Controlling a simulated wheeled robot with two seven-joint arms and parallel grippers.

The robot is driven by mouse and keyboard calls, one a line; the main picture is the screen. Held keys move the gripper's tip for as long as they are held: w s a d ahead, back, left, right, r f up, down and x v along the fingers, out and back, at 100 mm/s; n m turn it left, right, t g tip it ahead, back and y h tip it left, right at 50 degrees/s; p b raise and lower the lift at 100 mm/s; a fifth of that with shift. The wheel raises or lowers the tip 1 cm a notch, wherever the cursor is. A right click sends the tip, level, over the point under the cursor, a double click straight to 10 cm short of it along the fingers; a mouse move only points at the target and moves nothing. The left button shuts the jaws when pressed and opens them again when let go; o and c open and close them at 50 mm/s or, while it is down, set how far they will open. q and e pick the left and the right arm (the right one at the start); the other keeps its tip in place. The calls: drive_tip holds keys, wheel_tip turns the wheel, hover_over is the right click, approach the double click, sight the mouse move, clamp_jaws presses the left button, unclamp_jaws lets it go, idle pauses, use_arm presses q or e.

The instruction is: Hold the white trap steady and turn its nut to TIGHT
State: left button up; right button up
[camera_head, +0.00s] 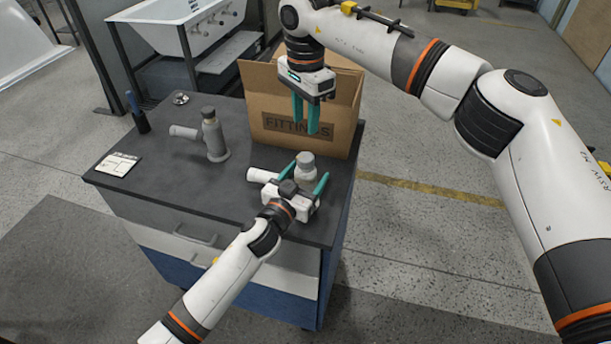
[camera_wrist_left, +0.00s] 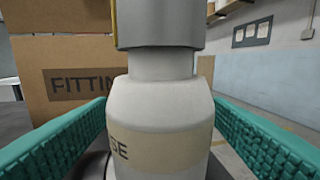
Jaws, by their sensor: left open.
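The white trap (camera_head: 306,168) stands upright near the front right of the dark worktop, with a grey nut (camera_wrist_left: 160,30) on top and a side pipe (camera_head: 262,175) pointing left. My left gripper (camera_head: 309,172) is open and low around it. In the left wrist view the white trap's body (camera_wrist_left: 160,105) stands between the two teal fingers, with gaps at both sides. My right gripper (camera_head: 305,118) hangs above and behind, in front of the box, fingers apart and empty.
A cardboard FITTINGS box (camera_head: 345,130) stands open close behind the white trap. A grey trap (camera_head: 213,135) stands to the left. The worktop's front middle is clear.

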use_arm(q)
drive_tip(key=c, duration=1.2)
drive_tip(key=shift+o, duration=0.2)
use_arm(e)
drive_tip(key=shift+o, duration=1.4)
drive_tip(key=shift+f, duration=0.1)
use_arm(q)
drive_tip(key=shift+a, duration=0.1)
use_arm(e)
drive_tip(key=shift+o, duration=0.8)
drive_tip(key=d+f+m+g+y, duration=0.1)
drive_tip(key=d+f+m+y, duration=0.2)
drive_tip(key=f, duration=0.6)
drive_tip(key=shift+m+y, duration=0.9)
drive_tip(key=shift+m, duration=0.3)
use_arm(q)
drive_tip(key=shift+d, duration=0.2)
drive_tip(key=shift+a, duration=0.15)
use_arm(e)
drive_tip(key=m+t+y, duration=0.7)
drive_tip(key=t+y, duration=0.2)
drive_tip(key=y, duration=0.2)
approach(306, 160)
drive_tip(key=x, duration=0.7)
drive_tip(key=w+f+x, duration=0.1)
drive_tip(key=x, duration=0.2)
drive_tip(key=shift+w, duration=0.1)
drive_tip(key=c, duration=1)
